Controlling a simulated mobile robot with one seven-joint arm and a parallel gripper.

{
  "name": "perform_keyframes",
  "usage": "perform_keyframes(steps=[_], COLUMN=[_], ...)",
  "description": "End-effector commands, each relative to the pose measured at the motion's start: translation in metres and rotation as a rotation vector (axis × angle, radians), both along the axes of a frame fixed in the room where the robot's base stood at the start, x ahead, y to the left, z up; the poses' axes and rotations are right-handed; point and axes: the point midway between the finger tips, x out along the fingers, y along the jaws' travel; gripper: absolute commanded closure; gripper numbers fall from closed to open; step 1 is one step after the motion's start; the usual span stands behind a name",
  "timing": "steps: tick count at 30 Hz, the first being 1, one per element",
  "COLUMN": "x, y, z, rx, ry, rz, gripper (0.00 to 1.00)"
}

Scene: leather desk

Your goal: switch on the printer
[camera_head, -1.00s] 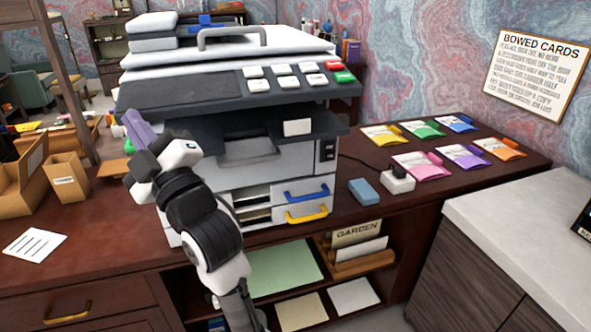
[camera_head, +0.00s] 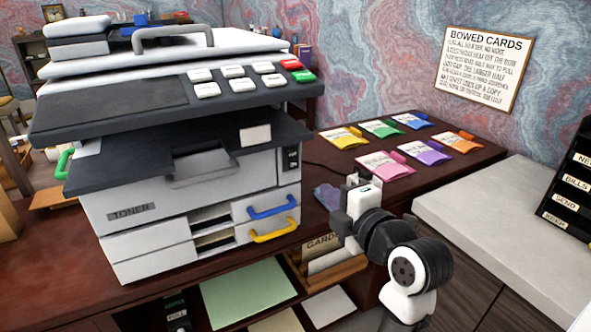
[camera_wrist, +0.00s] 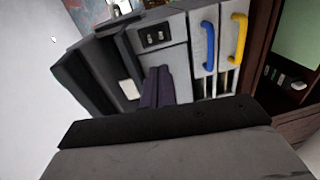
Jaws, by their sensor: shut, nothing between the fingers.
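The printer (camera_head: 190,165) is a large grey-and-white machine on the dark desk. A small black switch panel (camera_head: 291,158) with light markings is at the right end of its front. In the wrist view this panel (camera_wrist: 157,36) lies beyond my fingers; its switch position cannot be told. The sloping top panel has several white buttons, a red button (camera_head: 291,64) and a green button (camera_head: 303,77). My gripper (camera_head: 327,195) is shut and empty, with purple fingers, to the right of the printer's drawers and lower than the switch panel. The fingers also show in the wrist view (camera_wrist: 157,86).
Drawers with a blue handle (camera_head: 272,207) and a yellow handle (camera_head: 273,232) jut from the printer's lower front. Several coloured packets, such as the pink one (camera_head: 384,165), lie on the desk at right. A white-topped cabinet (camera_head: 480,212) stands at the right front.

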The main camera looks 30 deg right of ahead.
Motion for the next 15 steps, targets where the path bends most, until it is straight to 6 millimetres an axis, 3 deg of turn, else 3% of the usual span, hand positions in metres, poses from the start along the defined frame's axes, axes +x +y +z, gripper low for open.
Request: perform_keyframes(steps=[5,15], x=[-0.0108,-0.0079], y=[-0.0076,-0.0071], z=[-0.0050,-0.0046], rx=[-0.020,-0.019], ry=[0.019,0.018], rz=[-0.007,-0.007], gripper=[1.00,1.00])
